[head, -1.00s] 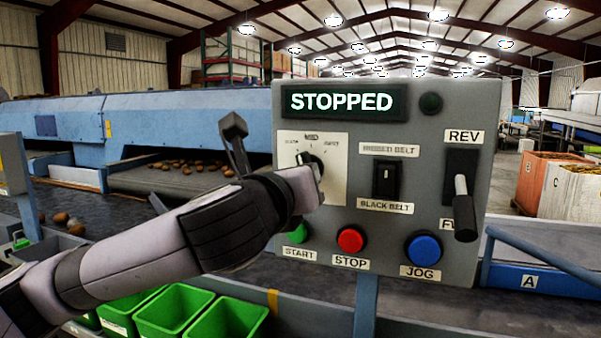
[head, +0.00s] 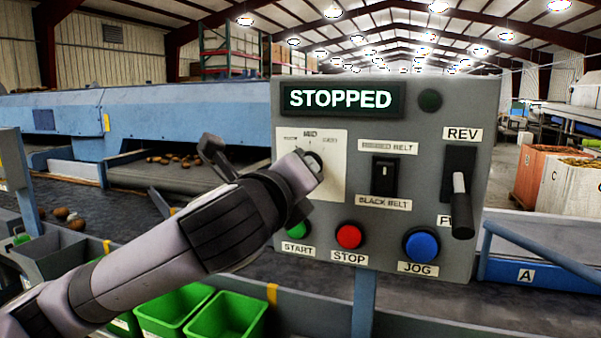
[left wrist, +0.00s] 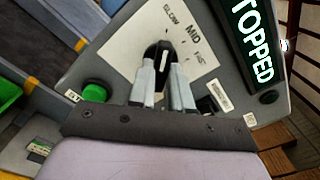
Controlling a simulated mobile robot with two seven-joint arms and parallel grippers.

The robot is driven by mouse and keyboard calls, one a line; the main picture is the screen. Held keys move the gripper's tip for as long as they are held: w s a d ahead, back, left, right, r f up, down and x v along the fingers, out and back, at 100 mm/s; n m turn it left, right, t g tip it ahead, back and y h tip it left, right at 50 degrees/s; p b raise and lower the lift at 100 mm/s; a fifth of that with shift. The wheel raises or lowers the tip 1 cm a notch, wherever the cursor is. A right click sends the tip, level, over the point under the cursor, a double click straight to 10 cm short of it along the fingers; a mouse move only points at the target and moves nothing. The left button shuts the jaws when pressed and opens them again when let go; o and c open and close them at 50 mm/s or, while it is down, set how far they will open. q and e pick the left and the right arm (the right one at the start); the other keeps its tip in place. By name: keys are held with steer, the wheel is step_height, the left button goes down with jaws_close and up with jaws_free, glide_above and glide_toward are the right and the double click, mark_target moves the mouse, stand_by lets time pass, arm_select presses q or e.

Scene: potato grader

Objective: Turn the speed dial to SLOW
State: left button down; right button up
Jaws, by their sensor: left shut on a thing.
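The speed dial (left wrist: 163,52) is a black knob with a white pointer line on a pale plate (left wrist: 135,50) marked SLOW, MID and a third, blurred label. In the left wrist view its pointer leans toward the SLOW side of MID; I cannot tell whether it sits exactly on SLOW. My left gripper (left wrist: 164,78) is shut on the dial, one finger on each side. My right gripper is not in view.
The grey control panel (head: 430,130) reads STOPPED. Below the dial are the green START button (head: 298,229), red STOP button (head: 349,236) and blue JOG button (head: 421,245). A black switch (head: 384,177) and a REV lever (head: 461,205) stand to the right. Green bins (head: 225,315) sit below.

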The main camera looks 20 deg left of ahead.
arm_select(q)
steer(key=shift+r, duration=0.1)
steer(key=c, duration=1.1)
jaws_free()
steer(key=shift+o, duration=0.2)
steer(key=s+b, duration=0.1)
steer(key=s, duration=0.6)
steer(key=shift+a, duration=0.15)
